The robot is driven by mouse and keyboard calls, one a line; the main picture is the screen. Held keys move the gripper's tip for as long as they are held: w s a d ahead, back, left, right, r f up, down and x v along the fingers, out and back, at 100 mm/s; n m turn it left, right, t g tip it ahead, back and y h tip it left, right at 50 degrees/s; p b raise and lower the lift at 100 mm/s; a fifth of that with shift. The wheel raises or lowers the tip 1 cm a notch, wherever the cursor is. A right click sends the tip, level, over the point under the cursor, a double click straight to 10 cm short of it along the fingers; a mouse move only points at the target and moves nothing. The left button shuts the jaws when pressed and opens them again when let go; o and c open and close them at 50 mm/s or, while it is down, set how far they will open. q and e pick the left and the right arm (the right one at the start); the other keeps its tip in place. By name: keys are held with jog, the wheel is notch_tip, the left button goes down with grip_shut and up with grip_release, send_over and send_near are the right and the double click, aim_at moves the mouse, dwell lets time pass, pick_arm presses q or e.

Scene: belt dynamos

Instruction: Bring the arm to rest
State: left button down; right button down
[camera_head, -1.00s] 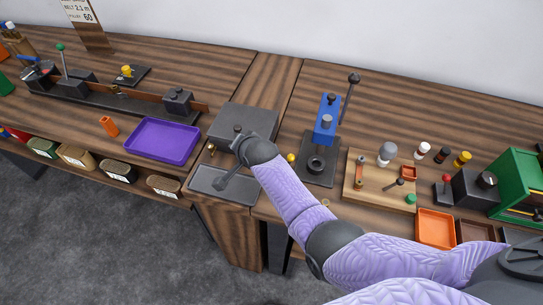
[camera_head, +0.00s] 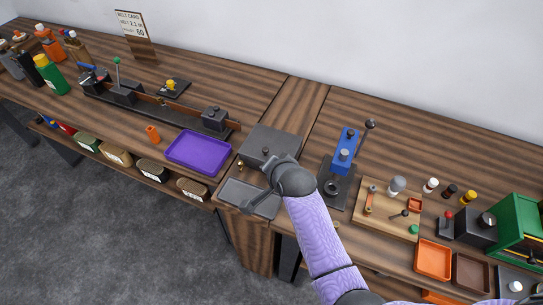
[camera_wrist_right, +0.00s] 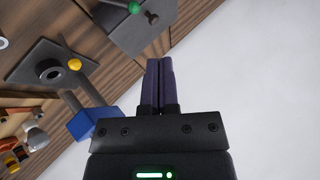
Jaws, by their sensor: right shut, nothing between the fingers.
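My right arm (camera_head: 318,230), purple with a dark grey wrist, reaches up from the bottom of the head view. Its wrist is over the right side of the grey block and tray at the table joint. My right gripper (camera_wrist_right: 159,62) is shut and empty in the wrist view, its two dark purple fingers side by side. Its fingers are hard to make out in the head view. My left gripper is in neither view.
The grey block (camera_head: 277,140) and shallow grey tray (camera_head: 235,196) lie beneath the wrist. A blue press (camera_head: 346,150) stands close on the right, also in the wrist view (camera_wrist_right: 86,122). A purple tray (camera_head: 198,152) lies left. A wooden board (camera_head: 385,222) holds small parts.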

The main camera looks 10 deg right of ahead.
jog(key=shift+s+a+r, duration=0.1)
jog(key=shift+s+r, duration=0.5)
jog(key=shift+s, duration=0.1)
